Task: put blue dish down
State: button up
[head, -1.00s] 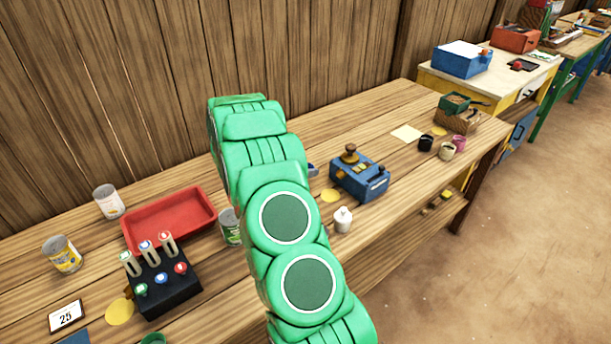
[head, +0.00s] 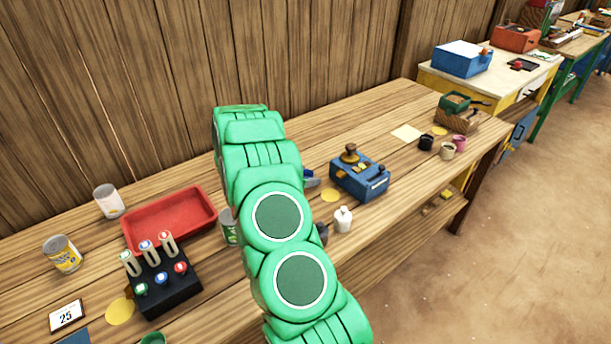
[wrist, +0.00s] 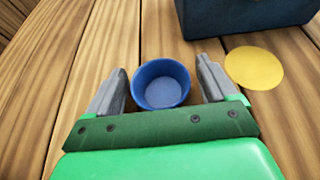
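The blue dish (wrist: 161,84) is a small round bowl. In the wrist view it looks upright on the wooden table, between the two grey fingers of my gripper (wrist: 165,86). The fingers are spread, with a gap on each side of the dish, so my gripper is open around it and not holding it. In the head view my green arm hides most of this spot. A small blue-grey bit (head: 311,178) shows past the arm there, but I cannot tell whether it is the dish or a finger.
A yellow disc (wrist: 254,68) lies right of the dish. A blue box with a knob (head: 360,174) stands close by, and a white bottle (head: 343,219) stands nearer the front edge. A red tray (head: 168,220) and black rack (head: 163,284) are to the left. Bare table lies behind the box.

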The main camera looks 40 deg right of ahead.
jog(key=shift+r, duration=0.1)
